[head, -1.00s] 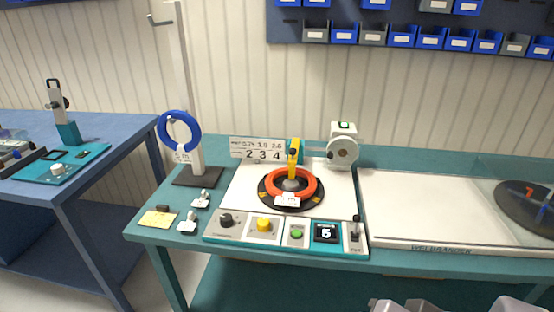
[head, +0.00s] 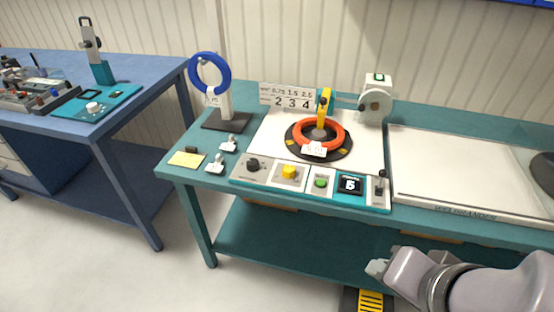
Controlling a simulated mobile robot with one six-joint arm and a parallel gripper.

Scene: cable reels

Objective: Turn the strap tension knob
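A control panel runs along the front of the teal bench. It carries a black knob (head: 253,165) at its left end and a yellow knob (head: 289,172) beside it. The print by these knobs is too small to read, so I cannot tell which is the strap tension knob. A green button (head: 321,183), a small display (head: 350,185) and a black-tipped lever (head: 381,181) follow to the right. My arm shows at the lower right, in front of the bench and apart from the panel.
An orange coil (head: 341,134) lies on a black turntable behind the panel. A blue coil (head: 226,80) hangs on a stand at left. Another bench at left bears a teal device with a white knob (head: 94,108). Open floor lies before the benches.

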